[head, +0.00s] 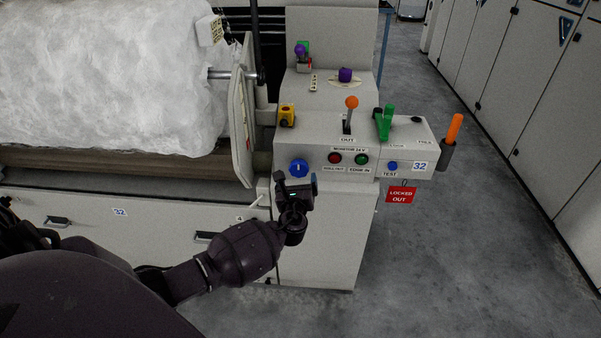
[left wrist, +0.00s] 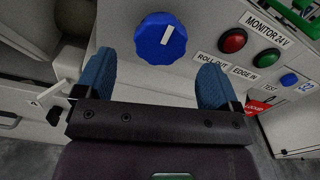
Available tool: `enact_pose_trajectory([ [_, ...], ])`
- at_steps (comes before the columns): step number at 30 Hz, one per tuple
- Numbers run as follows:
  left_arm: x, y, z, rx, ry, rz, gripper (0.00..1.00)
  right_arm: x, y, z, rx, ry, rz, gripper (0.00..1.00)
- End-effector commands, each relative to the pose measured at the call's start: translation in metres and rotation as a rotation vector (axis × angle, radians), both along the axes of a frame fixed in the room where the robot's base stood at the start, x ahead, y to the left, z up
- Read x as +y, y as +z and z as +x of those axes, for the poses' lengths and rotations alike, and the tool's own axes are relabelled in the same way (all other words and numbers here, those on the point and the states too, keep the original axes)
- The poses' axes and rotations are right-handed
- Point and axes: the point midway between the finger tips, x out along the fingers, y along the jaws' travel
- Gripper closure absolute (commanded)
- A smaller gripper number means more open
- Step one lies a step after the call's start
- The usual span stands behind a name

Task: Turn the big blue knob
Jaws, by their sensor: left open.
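The big blue knob (head: 299,168) sits on the front of the control panel, at the left end of its row of controls. In the left wrist view the knob (left wrist: 160,42) is round, with a white pointer mark slanting up and right from its middle. My left gripper (head: 297,181) is just below and in front of the knob in the head view. In the left wrist view its blue fingers (left wrist: 155,82) are spread wide, with nothing between them, and the knob is beyond their tips. They appear apart from it. My right gripper is not in view.
Right of the knob are a red button (head: 334,158), a green button (head: 361,160) and a small blue TEST button (head: 392,166). An orange-topped lever (head: 351,103) and a green handle (head: 384,122) stand above. A red locked-out tag (head: 401,195) hangs below. A white fibre roll (head: 110,75) is at left.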

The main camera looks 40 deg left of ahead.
Motion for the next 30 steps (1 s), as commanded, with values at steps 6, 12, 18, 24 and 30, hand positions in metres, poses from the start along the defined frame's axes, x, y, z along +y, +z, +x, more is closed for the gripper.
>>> enact_pose_trajectory([
  [6, 0.017, -0.003, 0.027, 0.003, 0.001, 0.001, 0.12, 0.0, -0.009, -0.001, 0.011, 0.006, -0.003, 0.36],
  [12, 0.025, -0.002, 0.04, 0.001, 0.001, -0.001, 0.12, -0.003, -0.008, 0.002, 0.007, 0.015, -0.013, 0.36],
  [18, 0.026, 0.0, 0.042, 0.0, 0.001, -0.002, 0.12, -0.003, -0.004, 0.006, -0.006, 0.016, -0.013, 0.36],
  [24, 0.026, 0.0, 0.042, 0.0, 0.0, -0.002, 0.21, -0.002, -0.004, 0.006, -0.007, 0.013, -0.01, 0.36],
  [30, 0.026, 0.0, 0.042, 0.0, 0.0, -0.001, 0.52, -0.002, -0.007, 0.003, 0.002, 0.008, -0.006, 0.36],
])
